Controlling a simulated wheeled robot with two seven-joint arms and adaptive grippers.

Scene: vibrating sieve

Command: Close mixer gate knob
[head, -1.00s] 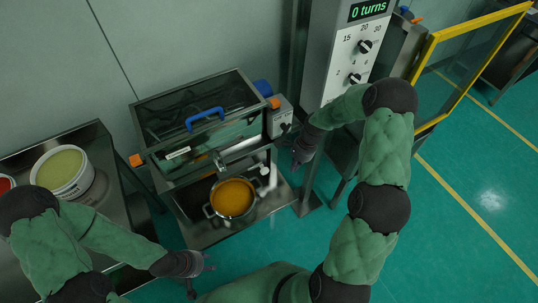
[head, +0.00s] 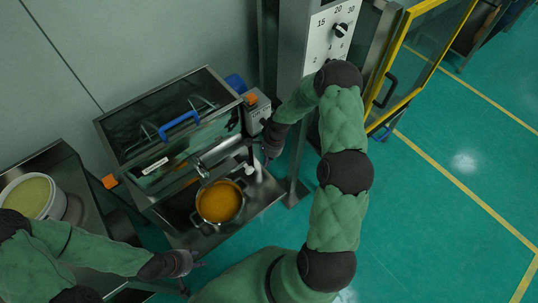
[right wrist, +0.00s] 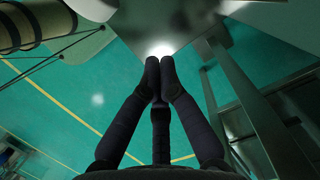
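The sieve machine (head: 185,158) stands against the wall, with a glass-like lid and a blue handle (head: 179,125). A grey metal spout (head: 212,166) sticks out at its front above a pot. A small white round knob (head: 249,170) sits on a thin stem right of the spout; I cannot tell for sure whether it is the gate knob. My right gripper (head: 270,155) is right of and a little above this knob, apart from it. My left gripper (head: 192,275) is low in front of the pot, fingers spread, empty.
A pot with orange contents (head: 219,201) stands on the steel shelf below the spout. A control box (head: 257,112) is close to my right gripper. A white bucket (head: 30,196) stands on the left table. A panel with dials (head: 331,35) and a yellow-framed gate (head: 412,65) are right.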

